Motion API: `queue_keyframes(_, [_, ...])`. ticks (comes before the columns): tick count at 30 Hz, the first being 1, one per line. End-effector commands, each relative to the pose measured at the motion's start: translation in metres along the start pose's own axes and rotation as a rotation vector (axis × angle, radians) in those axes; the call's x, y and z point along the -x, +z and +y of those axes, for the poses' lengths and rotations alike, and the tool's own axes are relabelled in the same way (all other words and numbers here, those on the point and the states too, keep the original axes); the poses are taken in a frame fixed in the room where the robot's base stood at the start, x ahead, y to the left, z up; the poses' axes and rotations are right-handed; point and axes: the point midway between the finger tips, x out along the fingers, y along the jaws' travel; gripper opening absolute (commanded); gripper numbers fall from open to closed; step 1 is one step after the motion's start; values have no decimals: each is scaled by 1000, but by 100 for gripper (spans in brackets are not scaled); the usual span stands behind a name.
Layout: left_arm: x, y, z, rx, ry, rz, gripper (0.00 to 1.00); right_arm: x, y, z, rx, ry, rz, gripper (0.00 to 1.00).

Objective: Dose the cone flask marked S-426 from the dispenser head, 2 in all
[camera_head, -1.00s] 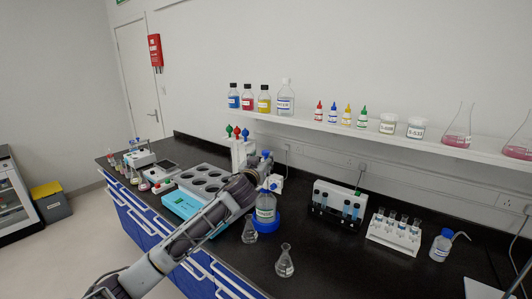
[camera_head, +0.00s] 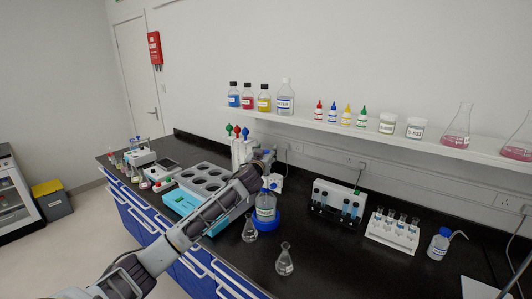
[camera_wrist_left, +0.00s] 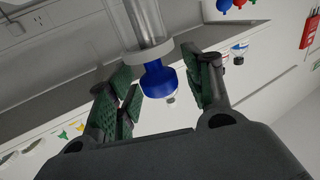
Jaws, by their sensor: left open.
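The dispenser bottle (camera_head: 265,206) stands upright in a blue ring on the black bench, with its head partly hidden behind my left gripper (camera_head: 264,160). In the left wrist view, the open left gripper (camera_wrist_left: 162,82) has its green-padded fingers on either side of the dispenser head's blue part (camera_wrist_left: 158,80), below a clear cylinder (camera_wrist_left: 146,22). I cannot tell whether the pads touch it. One cone flask (camera_head: 249,230) stands close beside the bottle, and another cone flask (camera_head: 285,262) stands nearer the front edge. No S-426 mark is readable on either. My right gripper is out of view.
A turquoise-fronted block with round wells (camera_head: 205,180) lies left of the bottle. A vial rack (camera_head: 337,202), a white tube rack (camera_head: 393,232) and a wash bottle (camera_head: 440,244) stand to the right. A shelf (camera_head: 360,132) with bottles runs above. The bench right of the front flask is clear.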

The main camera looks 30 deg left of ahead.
Motion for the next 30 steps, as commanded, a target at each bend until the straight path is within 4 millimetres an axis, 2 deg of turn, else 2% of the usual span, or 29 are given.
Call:
queue_keyframes(9, [-1,0,0,0,0,0,50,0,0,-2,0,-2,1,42])
queue_keyframes(21, [0,0,0,0,0,0,0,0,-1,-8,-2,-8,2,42])
queue_keyframes(30, [0,-3,0,3,0,0,0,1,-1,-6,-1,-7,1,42])
